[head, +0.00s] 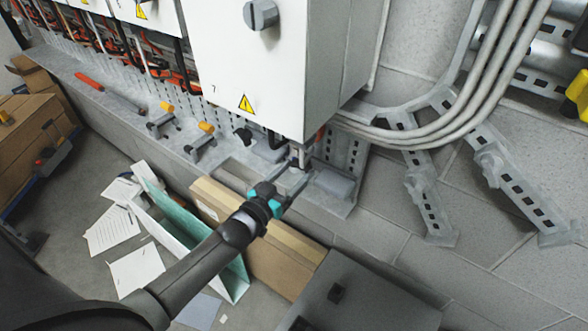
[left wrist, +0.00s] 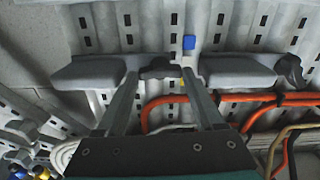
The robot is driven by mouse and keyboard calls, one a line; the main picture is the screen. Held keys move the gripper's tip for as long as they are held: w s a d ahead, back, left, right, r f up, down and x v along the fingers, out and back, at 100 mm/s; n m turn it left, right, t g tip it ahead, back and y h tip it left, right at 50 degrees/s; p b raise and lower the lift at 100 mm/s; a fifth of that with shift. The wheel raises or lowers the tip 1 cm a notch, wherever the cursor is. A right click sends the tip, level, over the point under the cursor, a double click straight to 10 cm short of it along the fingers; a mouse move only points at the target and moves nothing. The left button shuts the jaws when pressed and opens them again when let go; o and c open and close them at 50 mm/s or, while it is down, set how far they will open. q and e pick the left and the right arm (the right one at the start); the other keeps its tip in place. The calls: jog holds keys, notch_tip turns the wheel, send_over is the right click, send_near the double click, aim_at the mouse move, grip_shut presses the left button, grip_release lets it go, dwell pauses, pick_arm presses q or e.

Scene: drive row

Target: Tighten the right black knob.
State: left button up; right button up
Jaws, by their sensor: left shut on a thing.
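My left gripper (head: 296,172) reaches up from the lower left to the underside of the white cabinet in the head view. In the left wrist view its two fingers (left wrist: 159,80) stand on either side of a black knob (left wrist: 158,69), shut on it. This knob sits between two grey blocks; in the head view it is small and partly hidden by the fingers and cabinet. A second black knob (head: 243,135) is further left in the head view; it also shows at the right of the left wrist view (left wrist: 290,70). My right gripper is in neither view.
The white cabinet (head: 265,65) with a grey rotary handle (head: 261,14) hangs close above the gripper. Thick grey cables (head: 465,115) curve to the right. Orange cables (left wrist: 225,101) run near the fingers. A cardboard box (head: 280,250) and papers lie on the floor below.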

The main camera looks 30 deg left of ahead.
pick_arm(q)
jog(key=m, duration=0.5)
jog(key=shift+m+p, duration=0.3)
jog(key=shift+p, duration=0.1)
jog(key=shift+d+m, duration=0.1)
jog(key=shift+m, duration=2.5)
jog(key=o, duration=1.4)
jog(key=shift+s, duration=0.1)
jog(key=s, duration=0.5)
jog(key=s+a, duration=0.1)
jog(key=s, duration=0.4)
jog(key=s+a+p, duration=0.1)
jog(key=s, duration=0.4)
jog(key=shift+a, duration=0.1)
jog(key=shift+w, duration=0.1)
